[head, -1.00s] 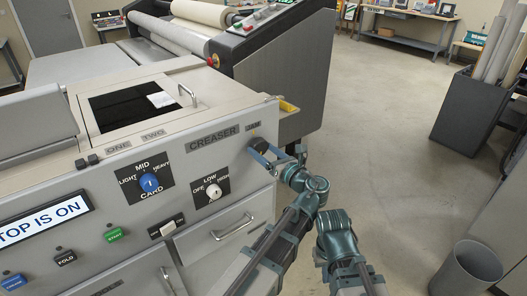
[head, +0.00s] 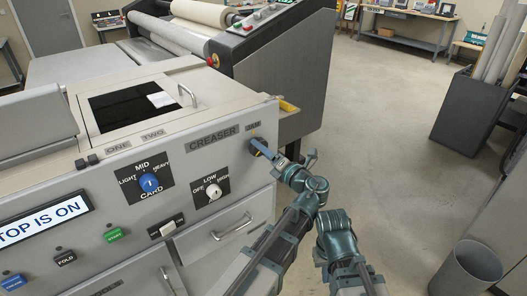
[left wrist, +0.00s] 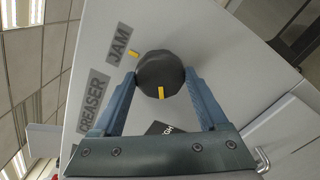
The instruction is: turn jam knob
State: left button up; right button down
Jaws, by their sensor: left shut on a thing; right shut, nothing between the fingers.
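The jam knob (head: 256,148) is a dark round knob at the right end of the creaser's front panel, below the JAM label (head: 253,126). In the left wrist view the knob (left wrist: 160,72) has a yellow pointer line on its face, pointing away from the yellow tick (left wrist: 133,54) on the panel beside JAM. My left gripper (head: 264,150) is shut on the knob; its two blue fingers (left wrist: 166,85) press on opposite sides of it. My right arm shows at the lower middle of the head view, but its fingers are out of sight.
The card knob (head: 149,183) and a white OFF/LOW/HIGH knob (head: 214,191) sit to the left on the same panel. A drawer handle (head: 232,228) is below. A grey bin (head: 468,268) stands at the lower right.

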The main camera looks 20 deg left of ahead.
pick_arm(q)
jog(key=shift+s+f+m, duration=0.1)
jog(key=shift+m, duration=0.3)
jog(key=o, duration=1.3)
pick_arm(e)
jog(key=shift+d, duration=0.1)
